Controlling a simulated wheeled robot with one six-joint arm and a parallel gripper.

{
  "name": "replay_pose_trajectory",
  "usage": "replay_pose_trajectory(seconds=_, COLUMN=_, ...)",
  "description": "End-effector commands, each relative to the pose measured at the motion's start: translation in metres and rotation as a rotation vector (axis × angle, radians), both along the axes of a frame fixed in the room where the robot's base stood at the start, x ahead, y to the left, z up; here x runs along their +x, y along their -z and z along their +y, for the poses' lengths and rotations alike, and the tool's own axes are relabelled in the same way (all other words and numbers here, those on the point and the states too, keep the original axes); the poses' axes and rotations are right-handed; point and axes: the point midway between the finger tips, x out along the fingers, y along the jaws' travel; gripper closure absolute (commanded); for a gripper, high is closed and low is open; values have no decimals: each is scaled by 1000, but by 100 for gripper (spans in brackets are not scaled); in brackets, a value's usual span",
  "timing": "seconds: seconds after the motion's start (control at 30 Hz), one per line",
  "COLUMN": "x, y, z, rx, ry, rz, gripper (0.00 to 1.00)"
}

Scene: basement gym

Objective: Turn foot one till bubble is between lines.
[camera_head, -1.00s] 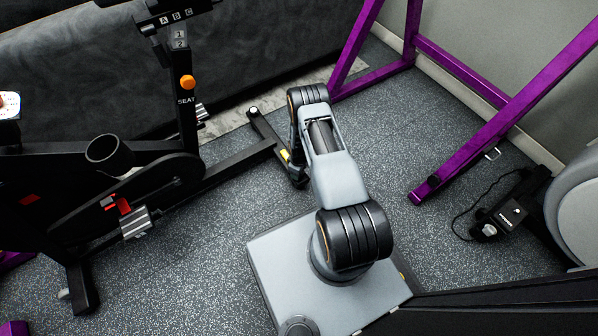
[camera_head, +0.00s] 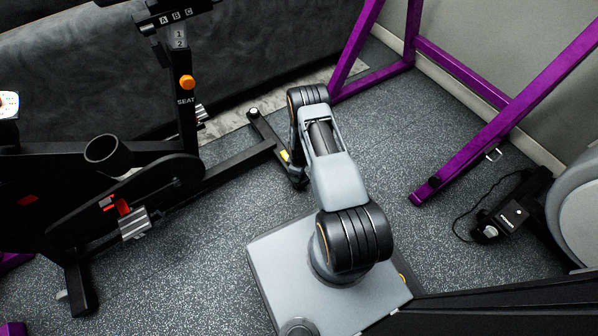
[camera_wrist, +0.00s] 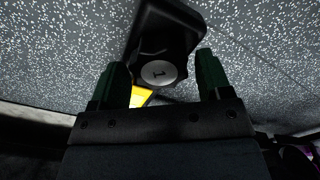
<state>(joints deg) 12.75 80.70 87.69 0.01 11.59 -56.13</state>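Foot one is a round silver disc marked "1" (camera_wrist: 159,73) under the black end of the exercise bike's floor bar in the wrist view. My gripper (camera_wrist: 162,62) is open, with its two green fingers apart on either side of the disc in the picture. I cannot tell whether either finger touches it. A yellow part (camera_wrist: 140,97) shows just beside the disc, partly hidden by the left finger and gripper body. It also shows small on the floor bar in the head view (camera_head: 285,155). No bubble or lines can be made out. My arm hides the gripper in the head view.
The black exercise bike (camera_head: 150,152) stands left of my arm. A purple steel frame (camera_head: 470,140) stands at the right. A black device with a cord (camera_head: 507,215) lies on the speckled floor by a grey machine (camera_head: 580,215). Open floor (camera_head: 190,285) lies left of my base.

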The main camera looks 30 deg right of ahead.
Motion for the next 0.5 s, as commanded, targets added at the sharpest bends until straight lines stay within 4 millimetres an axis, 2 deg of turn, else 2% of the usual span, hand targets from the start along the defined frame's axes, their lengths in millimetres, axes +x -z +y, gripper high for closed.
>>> replay_pose_trajectory(seconds=0.03, x=0, y=0, z=0, rx=0, ry=1, rz=0, gripper=24)
replay_pose_trajectory(seconds=0.13, x=0, y=0, z=-1, rx=0, ry=2, rz=0, gripper=16)
replay_pose_trajectory(seconds=0.37, x=0, y=-1, z=-1, rx=0, ry=2, rz=0, gripper=16)
replay_pose_trajectory(seconds=0.5, x=1, y=-14, z=-1, rx=0, ry=2, rz=-1, gripper=16)
